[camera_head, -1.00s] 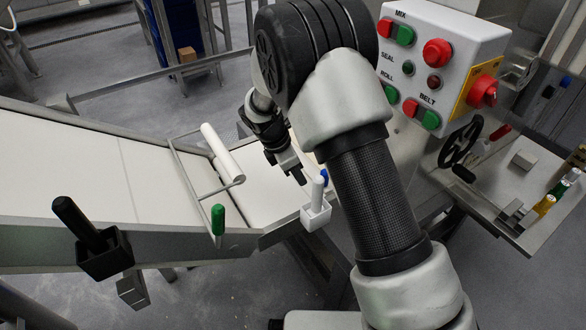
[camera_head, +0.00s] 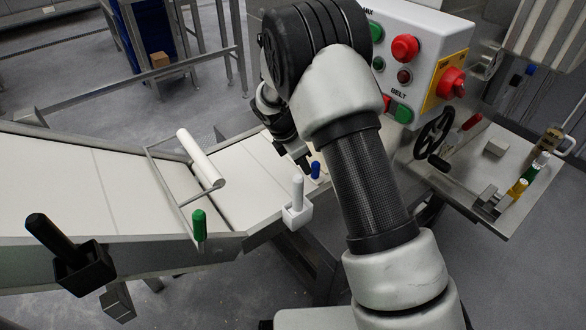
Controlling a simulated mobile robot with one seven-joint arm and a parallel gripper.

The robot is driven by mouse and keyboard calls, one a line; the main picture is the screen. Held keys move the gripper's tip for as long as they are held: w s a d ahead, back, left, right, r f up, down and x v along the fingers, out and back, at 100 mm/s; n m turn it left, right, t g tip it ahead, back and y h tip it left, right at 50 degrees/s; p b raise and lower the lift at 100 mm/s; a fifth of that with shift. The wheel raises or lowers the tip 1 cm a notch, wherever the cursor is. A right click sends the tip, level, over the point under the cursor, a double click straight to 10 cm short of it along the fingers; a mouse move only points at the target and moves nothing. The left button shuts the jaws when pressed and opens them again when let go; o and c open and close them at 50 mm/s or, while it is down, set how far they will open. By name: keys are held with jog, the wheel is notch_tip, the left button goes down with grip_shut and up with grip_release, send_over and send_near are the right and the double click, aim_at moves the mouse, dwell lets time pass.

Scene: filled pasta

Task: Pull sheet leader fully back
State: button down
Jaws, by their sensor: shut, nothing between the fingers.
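A pale flat surface (camera_head: 240,190) lies on the belt between the white roller (camera_head: 201,158) and the panel side. I cannot tell a separate sheet leader or its edge on it. My gripper (camera_head: 304,166) is shut and empty, pointing down over the right end of this surface. A white upright handle (camera_head: 297,190) in a white bracket (camera_head: 297,214) stands on the near edge, in front of my gripper. My arm hides the right end of the belt.
A green handle (camera_head: 199,226) and a black lever (camera_head: 50,236) stand along the near rail. A control panel (camera_head: 425,50) and black handwheel (camera_head: 434,134) are behind my arm. A steel table (camera_head: 480,165) with small bottles is at the right.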

jog(key=w+d, duration=0.1)
jog(key=d, duration=0.1)
jog(key=w+d, duration=0.1)
jog(key=d, duration=0.1)
jog(key=shift+w+d+p, duration=0.1)
jog(key=shift+w+p, duration=0.25)
jog(key=shift+p, duration=0.05)
jog(key=shift+s+a, duration=0.15)
jog(key=shift+a, duration=0.2)
jog(key=a, duration=0.1)
jog(key=s+a+r, duration=0.1)
jog(key=a+p, duration=0.1)
jog(key=shift+s+a+r, duration=0.2)
jog(key=shift+a+r, duration=0.2)
jog(key=p+v, duration=0.2)
jog(key=v, duration=0.6)
